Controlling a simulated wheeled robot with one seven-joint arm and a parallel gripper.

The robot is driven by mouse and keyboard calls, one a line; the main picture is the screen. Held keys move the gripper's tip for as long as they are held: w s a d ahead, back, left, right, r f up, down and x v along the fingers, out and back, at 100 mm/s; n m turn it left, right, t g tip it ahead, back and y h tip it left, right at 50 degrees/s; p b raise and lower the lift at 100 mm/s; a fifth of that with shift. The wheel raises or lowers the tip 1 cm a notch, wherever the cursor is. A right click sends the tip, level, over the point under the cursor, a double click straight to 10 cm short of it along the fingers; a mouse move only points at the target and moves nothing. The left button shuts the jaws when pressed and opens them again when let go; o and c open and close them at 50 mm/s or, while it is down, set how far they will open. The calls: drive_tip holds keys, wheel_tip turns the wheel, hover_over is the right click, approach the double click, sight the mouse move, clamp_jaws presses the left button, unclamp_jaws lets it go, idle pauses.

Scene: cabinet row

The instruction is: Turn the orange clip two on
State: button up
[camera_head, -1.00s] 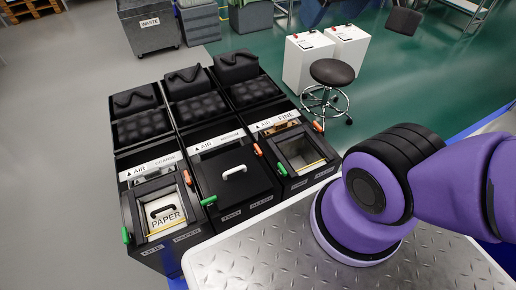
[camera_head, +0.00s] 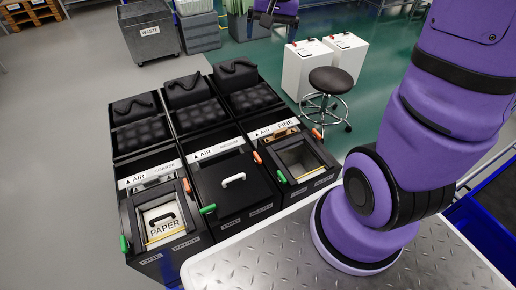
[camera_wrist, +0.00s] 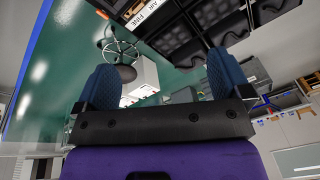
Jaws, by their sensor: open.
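Three black cabinet units stand side by side in the head view, labelled coarse, medium and fine. The middle unit (camera_head: 230,185) has a closed black lid with a white handle, an orange clip (camera_head: 257,157) at its right edge and a green clip (camera_head: 208,209) at its left front. Another orange clip (camera_head: 187,186) is on the coarse unit, and one more (camera_head: 316,134) on the fine unit. My gripper (camera_wrist: 162,72) shows two blue fingers spread wide in the wrist view, with nothing between them, apart from the units.
The coarse unit (camera_head: 128,220) shows a PAPER insert; the fine unit's window (camera_head: 300,160) shows an open-looking recess. A round stool (camera_head: 331,80) and white boxes (camera_head: 308,66) stand behind at right. A grey waste bin (camera_head: 150,32) is further back. Floor left of the units is clear.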

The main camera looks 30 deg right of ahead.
drive_tip(key=w+d+f+m+g, duration=0.1)
drive_tip(key=w+d+f+m, duration=0.1)
drive_tip(key=w+f, duration=0.3)
drive_tip(key=w+d+f+m, duration=0.1)
drive_tip(key=w+f, duration=0.1)
drive_tip(key=f, duration=0.6)
drive_tip(key=m+y, duration=0.2)
drive_tip(key=m, duration=0.1)
hover_over(257, 156)
drive_tip(key=w+d, duration=0.2)
drive_tip(key=d, duration=0.2)
drive_tip(key=s+d+f+x, duration=0.1)
drive_tip(key=d+x, duration=0.1)
drive_tip(key=x, duration=0.9)
drive_tip(key=a+f+m, duration=0.1)
drive_tip(key=f+m, duration=0.1)
drive_tip(key=f, duration=0.9)
drive_tip(key=s+a+f+m+y, duration=0.1)
drive_tip(key=f+m, duration=0.1)
drive_tip(key=f, duration=0.9)
drive_tip(key=s+a+f+m+g+y, duration=0.1)
drive_tip(key=f+m, duration=0.1)
drive_tip(key=f, duration=1)
drive_tip(key=shift+s+a, duration=0.2)
drive_tip(key=c, duration=0.9)
